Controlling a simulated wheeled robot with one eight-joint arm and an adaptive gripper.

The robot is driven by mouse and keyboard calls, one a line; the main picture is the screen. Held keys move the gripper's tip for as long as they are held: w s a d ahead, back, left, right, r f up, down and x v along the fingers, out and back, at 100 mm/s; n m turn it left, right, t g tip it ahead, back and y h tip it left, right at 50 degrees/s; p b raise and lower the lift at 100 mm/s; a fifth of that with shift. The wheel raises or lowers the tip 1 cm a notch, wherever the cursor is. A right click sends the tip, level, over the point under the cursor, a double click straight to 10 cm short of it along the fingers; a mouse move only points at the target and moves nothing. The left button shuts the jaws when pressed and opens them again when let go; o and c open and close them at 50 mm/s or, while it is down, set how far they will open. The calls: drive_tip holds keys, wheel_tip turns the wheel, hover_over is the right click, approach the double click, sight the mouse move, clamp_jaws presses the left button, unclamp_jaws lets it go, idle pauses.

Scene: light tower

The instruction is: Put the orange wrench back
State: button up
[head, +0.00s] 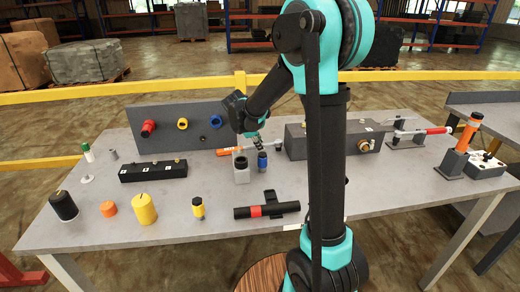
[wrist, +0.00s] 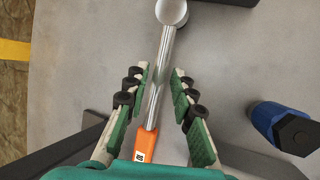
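The orange wrench (head: 228,151) lies on the grey table behind a small grey block; its silver shaft points right. In the wrist view, the orange wrench (wrist: 146,146) shows its handle at the bottom and its shaft running up to a round silver head. My gripper (wrist: 160,77) is open above the wrench, with the shaft between its two fingers in this view and a gap on each side. I cannot tell how high the fingers are. In the head view, my gripper (head: 252,140) is small and partly hidden by the arm.
A grey block (head: 241,168) and a blue-capped piece (head: 262,161) stand just in front of my gripper. A grey panel (head: 195,137) with coloured rings stands behind left. A dark box (head: 296,141) is close on the right. The table's front strip has bare patches.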

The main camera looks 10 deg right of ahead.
drive_tip(key=shift+x, duration=0.75)
drive_tip(key=shift+c, duration=0.5)
clamp_jaws()
drive_tip(key=shift+r, duration=0.15)
